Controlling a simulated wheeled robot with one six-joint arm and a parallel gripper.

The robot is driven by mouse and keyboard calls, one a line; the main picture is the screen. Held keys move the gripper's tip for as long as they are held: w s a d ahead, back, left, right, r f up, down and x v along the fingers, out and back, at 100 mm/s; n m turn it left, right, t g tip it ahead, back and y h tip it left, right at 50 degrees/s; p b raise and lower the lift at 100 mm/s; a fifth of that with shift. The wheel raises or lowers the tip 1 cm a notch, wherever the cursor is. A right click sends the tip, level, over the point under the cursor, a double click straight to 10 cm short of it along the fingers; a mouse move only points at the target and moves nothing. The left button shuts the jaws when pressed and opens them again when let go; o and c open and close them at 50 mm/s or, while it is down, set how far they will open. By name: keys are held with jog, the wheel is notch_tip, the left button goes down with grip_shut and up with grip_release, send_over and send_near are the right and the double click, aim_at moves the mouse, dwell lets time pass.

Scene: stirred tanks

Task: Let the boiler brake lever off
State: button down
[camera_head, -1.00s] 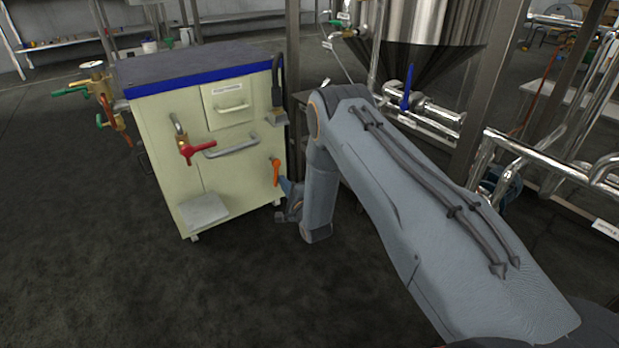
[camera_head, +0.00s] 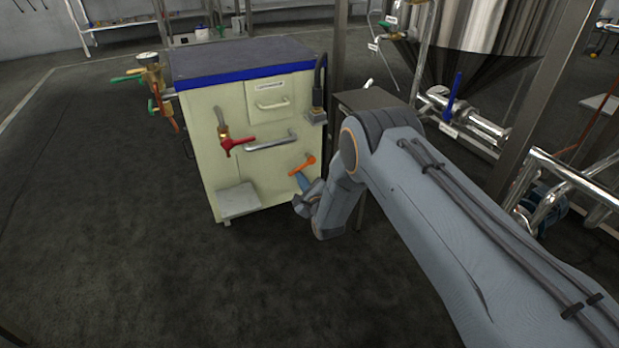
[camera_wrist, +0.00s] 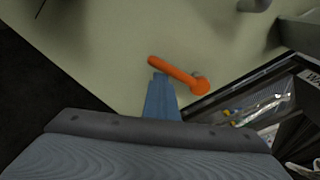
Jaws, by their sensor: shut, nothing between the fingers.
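An orange lever (camera_head: 302,166) is on the lower right front of the cream cabinet; I take it as the brake lever, though no label on it is readable. It slants, with its round hub at the right and its free end lower left. In the wrist view the lever (camera_wrist: 175,72) lies just beyond my fingertips, its free end upper left. My gripper (camera_wrist: 160,80) is shut and empty, its blue tip close under the handle; I cannot tell whether they touch. In the head view my gripper (camera_head: 302,183) is just below the lever.
The cabinet (camera_head: 280,185) also carries a red-handled tap (camera_head: 236,144), a bar handle (camera_head: 272,141), a drawer (camera_head: 270,100) and a black upright lever (camera_head: 319,80). A blue-handled valve (camera_head: 454,98) and steel pipes stand to the right. The floor in front is open.

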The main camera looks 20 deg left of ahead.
jog(key=shift+s+a+r+p, duration=0.25)
jog(key=shift+r+p, duration=0.3)
jog(key=shift+r, duration=0.1)
jog(key=shift+s+a+r+p, duration=0.2)
jog(key=shift+r+p, duration=0.35)
jog(key=shift+r, duration=0.05)
jog(key=shift+a+r, duration=0.2)
jog(key=shift+r, duration=0.05)
notch_tip(320, 180, down, 4)
jog(key=f+b, duration=0.1)
jog(key=b, duration=0.2)
jog(key=w+d+p+v, duration=0.1)
jog(key=p+v, duration=0.4)
jog(key=v, duration=0.4)
jog(key=shift+s+d+r, duration=0.15)
jog(key=shift+s+r, duration=0.15)
jog(key=shift+r, duration=0.05)
